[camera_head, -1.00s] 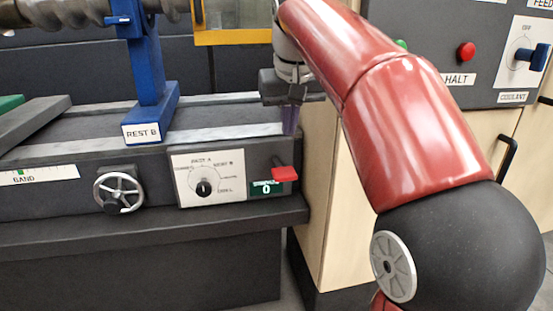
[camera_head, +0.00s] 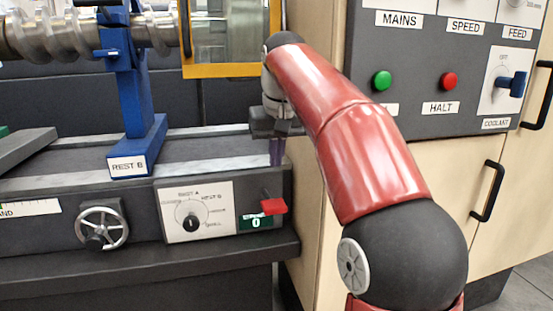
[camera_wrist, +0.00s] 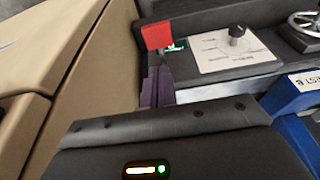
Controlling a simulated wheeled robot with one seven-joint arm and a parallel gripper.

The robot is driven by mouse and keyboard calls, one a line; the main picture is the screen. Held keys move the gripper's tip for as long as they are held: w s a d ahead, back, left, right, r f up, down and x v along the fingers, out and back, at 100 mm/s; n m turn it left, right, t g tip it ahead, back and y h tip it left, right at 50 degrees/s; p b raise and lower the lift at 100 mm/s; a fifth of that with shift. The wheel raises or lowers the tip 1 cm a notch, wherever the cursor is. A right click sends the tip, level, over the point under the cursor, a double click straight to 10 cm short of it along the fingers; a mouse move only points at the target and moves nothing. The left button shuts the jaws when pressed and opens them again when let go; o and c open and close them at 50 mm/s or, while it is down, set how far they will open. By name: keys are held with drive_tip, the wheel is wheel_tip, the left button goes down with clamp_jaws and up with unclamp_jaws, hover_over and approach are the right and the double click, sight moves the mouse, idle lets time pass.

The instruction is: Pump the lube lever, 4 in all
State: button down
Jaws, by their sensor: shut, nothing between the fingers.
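The lube lever has a red handle (camera_head: 273,206) at the right end of the grey machine bed's front. It also shows in the wrist view (camera_wrist: 157,35). A small green counter (camera_head: 255,222) beside it reads 0. My gripper (camera_head: 276,152) is shut and empty, with its purple fingers pointing down above and behind the red handle. In the wrist view the fingers (camera_wrist: 157,87) are close below the handle in the picture; I cannot tell whether they touch it. The selector dial (camera_head: 193,222) sits on a white plate left of the counter.
A handwheel (camera_head: 102,228) is further left on the bed front. The blue REST B post (camera_head: 137,120) stands on the bed. A wooden cabinet (camera_head: 440,180) with a control panel (camera_head: 425,90) stands to the right. A yellow-framed guard (camera_head: 228,70) is behind my gripper.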

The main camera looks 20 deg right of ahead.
drive_tip(key=b, duration=0.2)
approach(276, 214)
drive_tip(key=w+f, duration=0.4)
drive_tip(key=f, duration=0.1)
drive_tip(key=shift+w, duration=0.2)
drive_tip(key=f+b, duration=0.1)
drive_tip(key=b, duration=0.1)
drive_tip(key=f+t+b, duration=0.1)
drive_tip(key=b, duration=0.2)
drive_tip(key=shift+s+f, duration=0.2)
drive_tip(key=shift+s, duration=0.2)
drive_tip(key=f+t+b, duration=0.1)
drive_tip(key=b, duration=0.2)
drive_tip(key=f+t+b, duration=0.1)
drive_tip(key=b, duration=0.2)
drive_tip(key=shift+s+f+t, duration=0.25)
drive_tip(key=shift+t, duration=0.05)
drive_tip(key=shift+f, duration=0.45)
